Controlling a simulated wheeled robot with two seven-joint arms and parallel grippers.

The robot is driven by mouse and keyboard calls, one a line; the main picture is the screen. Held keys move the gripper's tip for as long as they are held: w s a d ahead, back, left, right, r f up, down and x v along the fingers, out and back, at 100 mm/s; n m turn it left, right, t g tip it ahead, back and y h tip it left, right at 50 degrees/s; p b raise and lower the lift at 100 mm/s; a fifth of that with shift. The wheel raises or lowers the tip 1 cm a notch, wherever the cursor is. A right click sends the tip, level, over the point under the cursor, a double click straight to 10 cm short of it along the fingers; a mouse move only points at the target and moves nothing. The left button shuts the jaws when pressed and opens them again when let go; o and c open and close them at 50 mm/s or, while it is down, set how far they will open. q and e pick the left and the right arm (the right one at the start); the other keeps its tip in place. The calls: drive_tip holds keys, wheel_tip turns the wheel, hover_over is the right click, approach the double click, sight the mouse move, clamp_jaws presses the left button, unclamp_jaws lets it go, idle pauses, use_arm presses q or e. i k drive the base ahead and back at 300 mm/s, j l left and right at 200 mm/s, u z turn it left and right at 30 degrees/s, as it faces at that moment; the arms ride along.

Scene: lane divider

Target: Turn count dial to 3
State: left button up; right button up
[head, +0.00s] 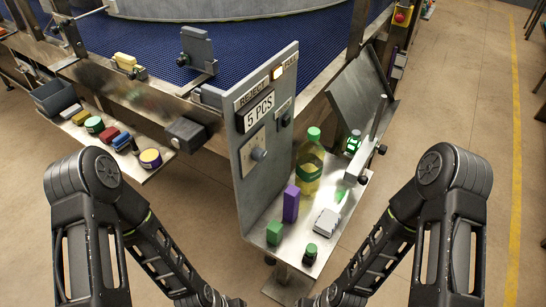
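A grey upright panel (262,190) stands at the centre. Its left face carries a plate reading "5 PCS" (259,110) under a "REJECT" label. Below is a pale dial plate with a round grey knob (258,154), which looks like the count dial; its markings and pointer are too small to read. A second dark knob (285,119) sits on the panel's right part, under a lit "FULL" lamp (278,72). Both my arms reach down to the bottom edge, well below the knob. Neither gripper's fingers show.
A metal shelf (262,236) right of the panel holds a yellow-green bottle (309,165), a purple block (291,204), a green block (274,233) and small items. A left tray (150,171) holds several coloured goods. A blue conveyor (245,45) lies behind. Open floor is at right.

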sight(258, 155)
drive_tip(key=l+u, duration=0.1)
drive_tip(key=l, duration=0.55)
drive_tip(key=l+u, duration=0.1)
drive_tip(key=l, duration=0.55)
drive_tip(key=l+u, duration=0.15)
drive_tip(key=l, duration=0.5)
drive_tip(key=k+l+u, duration=0.1)
drive_tip(key=l, duration=0.55)
drive_tip(key=k+l+u, duration=0.1)
drive_tip(key=l, duration=0.55)
drive_tip(key=k+l+u, duration=0.1)
drive_tip(key=l, duration=0.5)
drive_tip(key=i+j, duration=0.35)
